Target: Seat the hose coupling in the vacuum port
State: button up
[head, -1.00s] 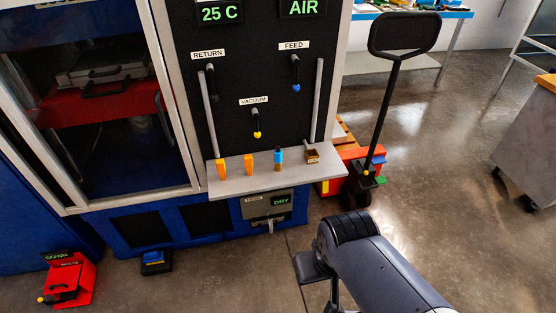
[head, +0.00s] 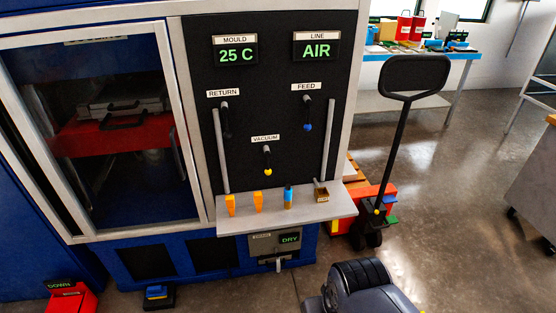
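The vacuum port shows under the VACUUM label (head: 265,139) on the black panel, where a short dark hose or handle (head: 267,157) ends in a yellow tip (head: 268,172). On the grey shelf (head: 330,210) below stand two orange pieces (head: 230,205) (head: 258,202) and an upright blue and brass piece (head: 288,197). This last piece looks like a coupling, but I cannot tell for sure. A small brown open box (head: 321,194) stands at the shelf's right. Part of my arm shows at the bottom; my gripper is not in view.
The FEED (head: 308,123) and RETURN (head: 225,120) fittings flank the vacuum one, with grey vertical bars beside them. A DRY unit (head: 281,243) sits under the shelf. A pallet truck (head: 384,205) stands to the right; open floor lies beyond it.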

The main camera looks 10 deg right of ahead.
aim_at(266, 106)
jog(key=i+z, duration=0.25)
jog(key=i, duration=0.25)
jog(key=i+j+z, duration=0.1)
jog(key=i+z, duration=0.2)
jog(key=i, duration=0.2)
